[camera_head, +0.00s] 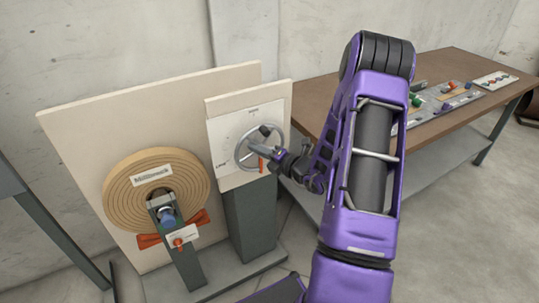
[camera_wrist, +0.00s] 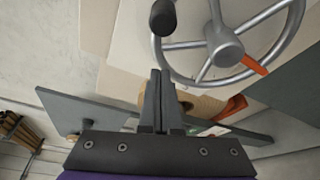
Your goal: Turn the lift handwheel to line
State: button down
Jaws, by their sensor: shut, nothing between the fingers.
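The lift handwheel (camera_head: 238,158) is a grey spoked wheel on a pale panel (camera_head: 222,133). Its orange pointer (camera_head: 261,164) points down in the head view, and a dark knob (camera_head: 265,130) sits near the top of its rim. A "LINE" label (camera_head: 221,163) is left of the wheel. In the wrist view the handwheel hub (camera_wrist: 225,49), orange pointer (camera_wrist: 254,65) and black knob (camera_wrist: 163,19) show. My gripper (camera_head: 256,147) is in front of the wheel, partly covering it. Its fingers (camera_wrist: 160,74) are shut and empty, apart from the knob in the wrist view. Rim contact is unclear.
A tan spiral roll (camera_head: 119,187) on a large board (camera_head: 80,140) stands left of the wheel, with a dark post (camera_head: 185,262) before it. A brown workbench (camera_head: 455,65) with coloured parts is at the right. Below the panel is a grey pedestal (camera_head: 252,215).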

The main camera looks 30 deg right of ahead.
aim_at(254, 134)
jog(key=shift+w+d+r, duration=0.15)
jog(key=shift+d+r, duration=0.05)
jog(key=shift+d, duration=0.4)
jog(key=shift+w+d+r, duration=0.15)
jog(key=shift+d+r, duration=0.1)
jog(key=shift+d, duration=0.3)
jog(key=shift+w+d+r, duration=0.15)
jog(key=shift+d+r, duration=0.05)
jog(key=shift+d, duration=0.4)
jog(key=shift+d, duration=0.1)
jog(key=shift+d+m+p, duration=0.1)
jog(key=shift+m+p, duration=0.2)
jog(key=shift+p, duration=0.05)
jog(key=shift+d+r+m+t, duration=0.15)
jog(key=shift+d+m+t, duration=0.15)
jog(key=shift+d, duration=0.15)
